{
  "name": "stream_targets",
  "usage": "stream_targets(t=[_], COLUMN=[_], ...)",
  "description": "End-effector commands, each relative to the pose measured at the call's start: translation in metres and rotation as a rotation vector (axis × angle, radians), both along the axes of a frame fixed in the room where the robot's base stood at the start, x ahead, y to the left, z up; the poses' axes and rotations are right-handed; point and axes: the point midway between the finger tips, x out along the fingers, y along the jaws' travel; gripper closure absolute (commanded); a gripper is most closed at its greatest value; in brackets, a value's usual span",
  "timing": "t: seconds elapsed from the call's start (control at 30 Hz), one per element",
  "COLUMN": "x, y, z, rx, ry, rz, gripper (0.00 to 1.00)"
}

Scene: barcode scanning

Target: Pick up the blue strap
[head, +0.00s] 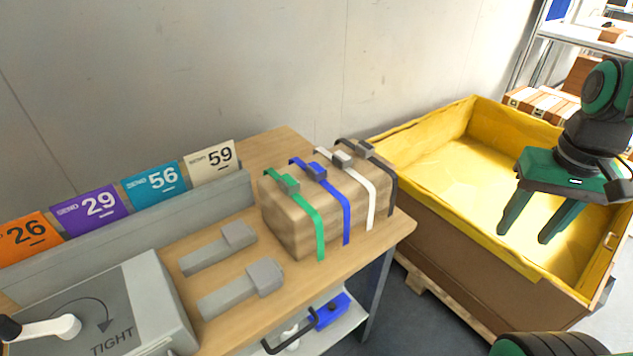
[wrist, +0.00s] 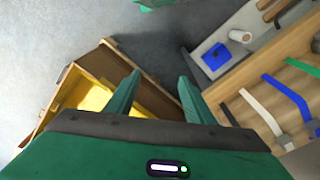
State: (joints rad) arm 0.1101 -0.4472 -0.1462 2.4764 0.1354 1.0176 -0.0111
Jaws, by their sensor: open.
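A grey buckle sits on top of each strap. The blue strap also shows at the right of the wrist view (wrist: 285,90). My gripper (head: 527,228) is open and empty above the yellow-lined crate, well to the right of the block in the head view. Its two green fingers (wrist: 160,82) show apart in the wrist view.
A black strap (head: 378,160) is at the block's right end. Numbered cards (head: 87,208) stand in a grey rack. The yellow-lined crate (head: 400,145) stands right of the bench. A blue item (head: 331,311) is on the lower shelf.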

Motion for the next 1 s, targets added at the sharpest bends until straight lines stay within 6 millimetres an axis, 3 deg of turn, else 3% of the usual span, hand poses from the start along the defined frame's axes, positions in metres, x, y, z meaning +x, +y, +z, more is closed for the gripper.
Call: stream_targets(t=[0.03,0.1,0.2,0.3,0.4,0.5,0.67,1.0], x=[0.032,0.075,0.126,0.158,0.174,0.179,0.182,0.195], y=[0.02,0.055,0.121,0.194,0.258,0.303,0.334,0.343], z=[0.01,0.025,0.045,0.061,0.074,0.082,0.08,0.04], rx=[-0.015,-0.027,-0.028,-0.013,0.009,0.029,0.045,0.045], ry=[-0.029,-0.079,-0.151,-0.217,-0.269,-0.304,-0.325,-0.326], rz=[0.103,0.247,0.454,0.639,0.783,0.879,0.94,0.94], gripper=[0.52,0.52,0.52,0.52,0.52,0.52,0.52,0.52])
